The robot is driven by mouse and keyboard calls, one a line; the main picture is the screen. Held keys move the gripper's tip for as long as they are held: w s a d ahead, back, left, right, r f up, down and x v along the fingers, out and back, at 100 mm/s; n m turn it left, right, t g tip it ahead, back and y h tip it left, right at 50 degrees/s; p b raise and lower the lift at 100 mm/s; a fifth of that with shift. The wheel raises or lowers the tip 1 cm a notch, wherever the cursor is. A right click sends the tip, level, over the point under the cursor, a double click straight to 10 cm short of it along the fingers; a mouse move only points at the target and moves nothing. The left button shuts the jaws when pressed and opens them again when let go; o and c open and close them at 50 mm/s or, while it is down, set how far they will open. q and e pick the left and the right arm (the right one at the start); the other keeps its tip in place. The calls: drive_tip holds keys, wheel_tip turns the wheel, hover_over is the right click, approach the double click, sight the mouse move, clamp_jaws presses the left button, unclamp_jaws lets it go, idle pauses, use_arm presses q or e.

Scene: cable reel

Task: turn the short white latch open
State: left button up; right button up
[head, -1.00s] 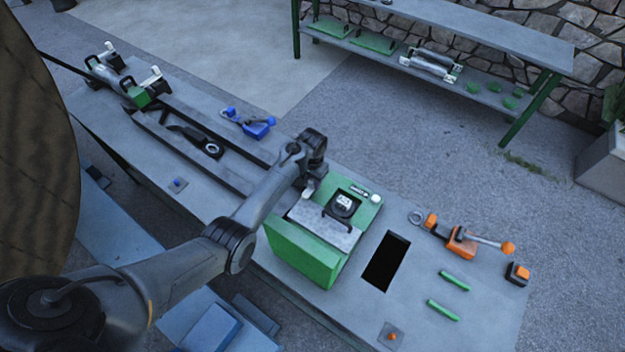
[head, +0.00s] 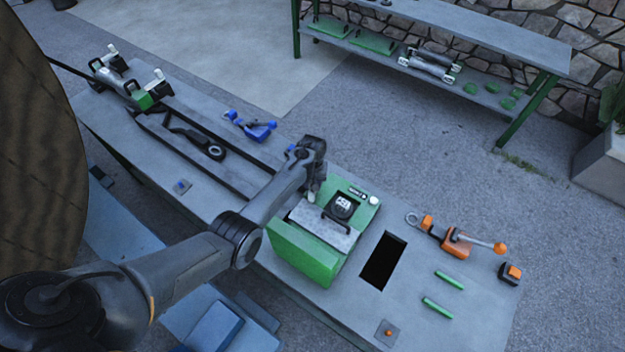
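A green box (head: 303,254) with a grey top plate and a black handle stands on the bench. A short pale piece (head: 310,196), which looks like the white latch, shows at the box's back left corner. My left gripper (head: 316,186) points down right over that corner and covers much of this piece. I cannot tell whether its fingers touch the latch or how far apart they are. Two other white-tipped latches (head: 158,75) stand up at the bench's far left end. My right gripper is not in view.
A rectangular hole (head: 384,262) lies right of the box. An orange clamp tool (head: 455,243), an orange block (head: 510,273) and two green bars (head: 449,280) lie beyond it. A blue clamp (head: 257,130) lies behind my forearm. A shelf table (head: 480,35) stands at the back.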

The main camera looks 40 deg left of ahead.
use_arm(q)
drive_tip(key=n, duration=0.3)
drive_tip(key=shift+r+p, duration=0.1)
drive_tip(key=shift+p, duration=0.25)
drive_tip(key=n, duration=0.2)
drive_tip(key=shift+n, duration=0.3)
drive_tip(key=n, duration=0.3)
drive_tip(key=shift+n, duration=1.7)
drive_tip(key=o, duration=1)
drive_tip(key=shift+c, duration=0.2)
